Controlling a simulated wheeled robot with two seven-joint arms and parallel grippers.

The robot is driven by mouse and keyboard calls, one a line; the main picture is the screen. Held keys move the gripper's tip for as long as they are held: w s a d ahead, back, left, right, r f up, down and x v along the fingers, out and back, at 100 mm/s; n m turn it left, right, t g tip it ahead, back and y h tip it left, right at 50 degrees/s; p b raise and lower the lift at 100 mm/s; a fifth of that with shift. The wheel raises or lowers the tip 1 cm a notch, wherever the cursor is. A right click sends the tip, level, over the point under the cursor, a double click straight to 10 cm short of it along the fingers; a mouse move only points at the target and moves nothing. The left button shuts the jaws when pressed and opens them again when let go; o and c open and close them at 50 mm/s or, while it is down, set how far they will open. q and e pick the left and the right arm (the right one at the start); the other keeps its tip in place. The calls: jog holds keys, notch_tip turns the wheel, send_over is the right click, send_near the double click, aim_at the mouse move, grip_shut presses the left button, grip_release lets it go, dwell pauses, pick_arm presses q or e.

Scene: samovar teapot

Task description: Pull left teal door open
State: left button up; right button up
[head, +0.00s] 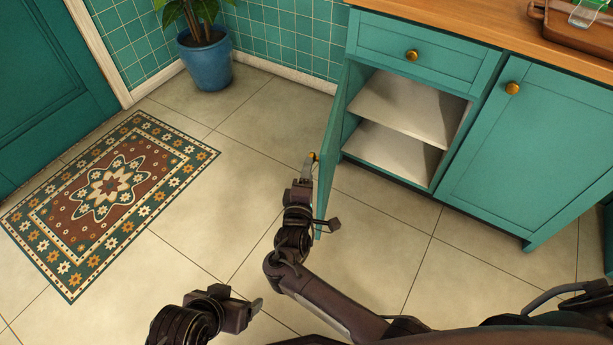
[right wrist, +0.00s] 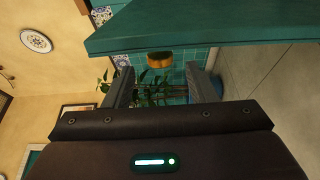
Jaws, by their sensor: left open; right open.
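The left teal door (head: 328,150) of the cabinet stands wide open, swung out toward me and seen nearly edge-on. It shows as a teal slab across the top of the right wrist view (right wrist: 230,35). Its round brass knob (head: 313,156) is on the outer face; in the right wrist view the knob (right wrist: 160,59) appears between and just beyond the fingertips. My right gripper (head: 309,164) is open at the knob; whether a finger touches it I cannot tell. My left gripper (head: 257,307) is open and empty, low over the floor, away from the door.
The cabinet's interior shelf (head: 408,108) is bare. A drawer (head: 425,48) above and the right door (head: 530,150) are shut. A patterned rug (head: 110,190) and a blue potted plant (head: 205,62) are to the left. The tiled floor between rug and door is clear.

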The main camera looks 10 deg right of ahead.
pick_arm(q)
jog(key=shift+a, duration=0.3)
pick_arm(e)
jog(key=shift+v, duration=0.95)
